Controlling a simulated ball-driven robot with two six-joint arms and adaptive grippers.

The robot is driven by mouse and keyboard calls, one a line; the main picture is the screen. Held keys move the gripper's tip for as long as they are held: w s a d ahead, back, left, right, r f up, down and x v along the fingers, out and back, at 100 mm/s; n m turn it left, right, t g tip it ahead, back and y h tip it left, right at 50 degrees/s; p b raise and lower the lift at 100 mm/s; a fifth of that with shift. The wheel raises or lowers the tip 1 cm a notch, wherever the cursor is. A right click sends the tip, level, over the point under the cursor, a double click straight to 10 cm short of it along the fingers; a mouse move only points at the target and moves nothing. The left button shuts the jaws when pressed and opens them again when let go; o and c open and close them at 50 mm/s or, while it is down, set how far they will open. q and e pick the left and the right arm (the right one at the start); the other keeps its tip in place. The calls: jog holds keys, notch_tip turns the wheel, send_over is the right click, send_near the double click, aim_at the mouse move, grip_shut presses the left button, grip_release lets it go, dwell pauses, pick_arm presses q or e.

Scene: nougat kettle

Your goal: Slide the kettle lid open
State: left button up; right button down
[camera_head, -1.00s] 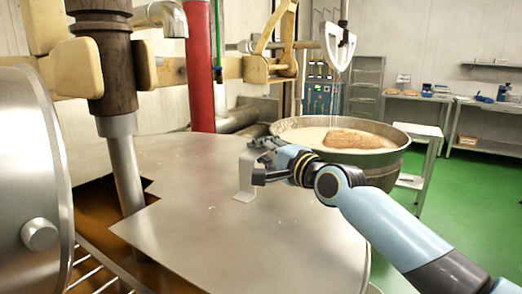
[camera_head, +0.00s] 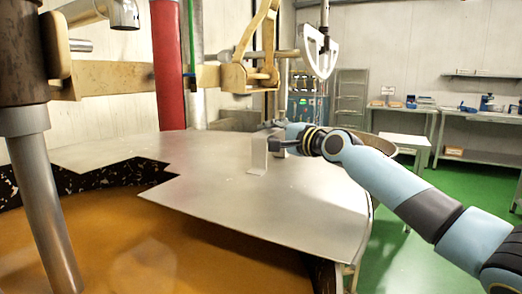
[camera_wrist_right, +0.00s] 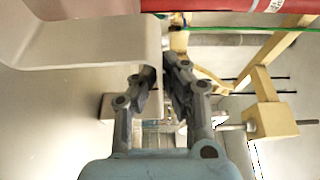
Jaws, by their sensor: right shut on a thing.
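The kettle lid (camera_head: 230,195) is a flat grey metal sheet with a stepped left edge. An upright bent-metal handle (camera_head: 258,156) stands on it. My right gripper (camera_head: 274,147) is at the handle's right side, shut on it. In the right wrist view, the handle (camera_wrist_right: 85,42) fills the upper left, and its edge lies between the fingertips of my right gripper (camera_wrist_right: 163,68). Left of and in front of the lid, the kettle is open and shows an orange-brown mass (camera_head: 150,240). My left gripper is not in view.
A thick metal shaft (camera_head: 45,200) goes down into the kettle at the left. A red pipe (camera_head: 168,65) and wooden beams stand behind the lid. Shelving and workbenches (camera_head: 490,125) line the back. Green floor is clear at the right.

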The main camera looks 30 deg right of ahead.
jog(key=shift+w+d+f+b, duration=0.1)
jog(key=shift+w+d+b, duration=0.1)
jog(key=shift+w+d, duration=0.25)
jog(key=shift+w+d+f+b, duration=0.1)
jog(key=shift+w+d+b, duration=0.1)
jog(key=shift+d, duration=0.45)
jog(key=shift+w+d+r, duration=0.1)
jog(key=shift+w+d, duration=0.05)
jog(key=shift+d, duration=0.05)
jog(key=c, duration=1.5)
grip_release()
jog(key=s, duration=0.4)
jog(key=s+d, duration=0.1)
jog(key=s, duration=0.1)
jog(key=shift+s, duration=0.2)
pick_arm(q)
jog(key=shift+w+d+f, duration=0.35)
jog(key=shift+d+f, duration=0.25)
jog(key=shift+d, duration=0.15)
pick_arm(e)
jog(key=shift+s+r, duration=0.1)
jog(key=shift+s, duration=0.45)
